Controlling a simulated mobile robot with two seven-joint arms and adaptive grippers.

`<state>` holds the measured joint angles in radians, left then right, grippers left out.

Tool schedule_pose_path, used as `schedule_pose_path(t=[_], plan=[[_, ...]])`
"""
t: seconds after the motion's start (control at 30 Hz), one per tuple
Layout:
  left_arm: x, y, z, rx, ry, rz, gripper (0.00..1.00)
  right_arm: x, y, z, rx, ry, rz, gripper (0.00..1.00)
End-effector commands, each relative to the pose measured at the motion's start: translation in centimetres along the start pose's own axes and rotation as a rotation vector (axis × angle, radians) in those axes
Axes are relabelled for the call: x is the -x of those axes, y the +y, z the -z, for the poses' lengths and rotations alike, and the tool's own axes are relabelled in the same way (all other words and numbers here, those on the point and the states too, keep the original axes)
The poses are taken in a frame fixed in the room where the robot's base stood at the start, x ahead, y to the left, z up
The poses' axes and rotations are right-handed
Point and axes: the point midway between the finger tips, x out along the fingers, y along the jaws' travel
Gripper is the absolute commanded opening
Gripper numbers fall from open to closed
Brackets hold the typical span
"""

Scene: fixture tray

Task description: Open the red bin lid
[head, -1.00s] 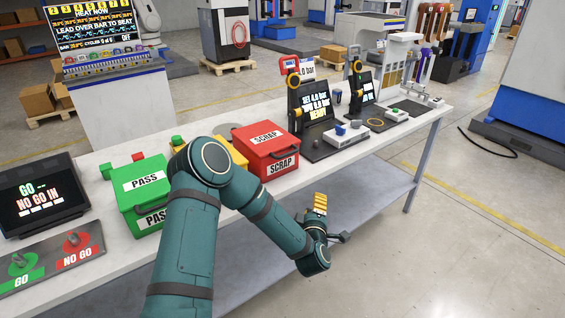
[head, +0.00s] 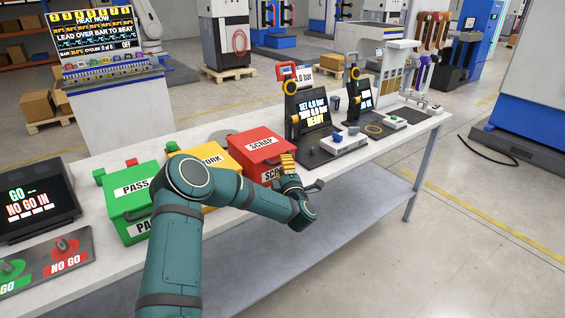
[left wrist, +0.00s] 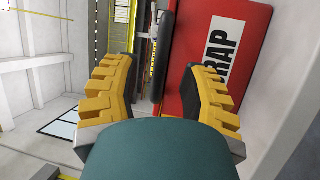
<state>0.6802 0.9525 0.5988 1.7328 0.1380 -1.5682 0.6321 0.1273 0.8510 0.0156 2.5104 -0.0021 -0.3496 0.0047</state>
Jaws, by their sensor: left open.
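The red bin (head: 247,160) stands on the bench with its SCRAP lid (head: 258,144) closed. My left gripper (head: 288,163), with yellow fingers, is open at the bin's front right and hides part of the front label. In the left wrist view the red bin (left wrist: 245,45) with its white label fills the upper right. A dark upright bar (left wrist: 160,55), which looks like the bin's handle, appears between the open fingers (left wrist: 158,78). I cannot tell whether a finger touches it. My right gripper is not in view.
A yellow bin (head: 225,160), partly behind my arm, and a green PASS bin (head: 125,190) stand left of the red bin. A dark display stand (head: 313,125) is to its right on the bench (head: 415,130). The space before the bench is clear.

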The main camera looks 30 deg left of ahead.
Motion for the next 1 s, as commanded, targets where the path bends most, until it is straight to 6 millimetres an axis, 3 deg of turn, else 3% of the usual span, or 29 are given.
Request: schedule_pose_path(t=[0.2,0.6,0.7,0.73,1.0], plan=[[-2.4,0.0,0.0,-0.001,0.0,0.0,0.43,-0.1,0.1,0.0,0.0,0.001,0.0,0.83],[-2.9,0.0,0.0,-0.001,-0.001,0.0,0.43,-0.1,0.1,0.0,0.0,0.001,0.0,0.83],[-2.9,0.0,0.0,-0.001,-0.001,0.0,0.08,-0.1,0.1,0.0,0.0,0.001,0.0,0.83],[-2.9,0.0,0.0,-0.001,-0.001,0.0,0.0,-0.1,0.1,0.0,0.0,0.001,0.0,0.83],[-2.9,0.2,0.0,0.001,-0.001,0.004,0.0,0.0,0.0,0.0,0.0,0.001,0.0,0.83]])
